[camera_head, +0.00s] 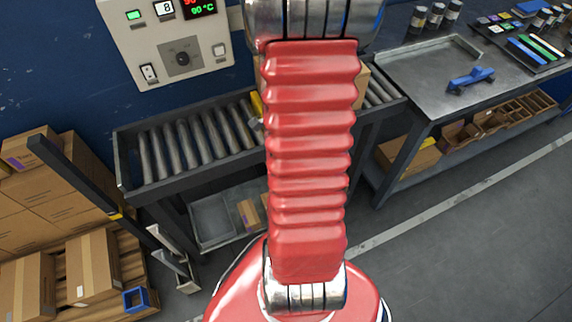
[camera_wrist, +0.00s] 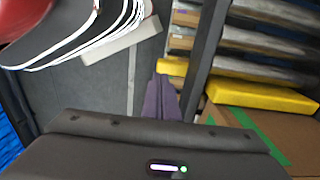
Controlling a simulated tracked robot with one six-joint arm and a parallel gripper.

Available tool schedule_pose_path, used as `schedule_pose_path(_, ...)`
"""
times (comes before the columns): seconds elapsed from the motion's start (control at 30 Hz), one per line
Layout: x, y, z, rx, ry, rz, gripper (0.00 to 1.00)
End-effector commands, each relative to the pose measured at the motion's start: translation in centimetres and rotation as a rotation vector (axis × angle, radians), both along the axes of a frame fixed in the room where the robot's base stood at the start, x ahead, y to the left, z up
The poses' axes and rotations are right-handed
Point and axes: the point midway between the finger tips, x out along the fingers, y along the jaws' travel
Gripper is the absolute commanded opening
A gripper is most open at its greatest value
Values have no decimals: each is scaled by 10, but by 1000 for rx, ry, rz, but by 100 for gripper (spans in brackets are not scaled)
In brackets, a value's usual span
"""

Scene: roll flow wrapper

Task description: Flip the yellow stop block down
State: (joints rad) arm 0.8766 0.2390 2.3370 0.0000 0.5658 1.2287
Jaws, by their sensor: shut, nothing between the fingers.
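The yellow stop block (camera_wrist: 262,96) shows in the wrist view as a thick yellow bar beside the rollers, at the near edge of a cardboard box. A thinner yellow piece (camera_wrist: 172,66) lies beyond a dark rail; I cannot tell whether it belongs to the same block. In the head view a small yellow part (camera_head: 257,104) shows at the left edge of my arm, the rest hidden. My gripper (camera_wrist: 161,97) is shut and empty, its dark purple fingers left of the yellow bar in the wrist view. In the head view my arm hides it.
The roller conveyor (camera_head: 185,148) runs behind my arm. A cardboard box (camera_wrist: 295,128) with green tape sits close to the gripper. A control panel (camera_head: 180,45) hangs above. A steel bench (camera_head: 420,75) stands right, stacked boxes (camera_head: 90,265) left. The floor at right is clear.

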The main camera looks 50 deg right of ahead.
Motion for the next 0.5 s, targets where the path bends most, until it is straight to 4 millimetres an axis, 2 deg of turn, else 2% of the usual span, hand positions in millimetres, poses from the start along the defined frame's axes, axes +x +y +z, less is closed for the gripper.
schedule_pose_path(0.5,-1,1,-58,2,2,0,0)
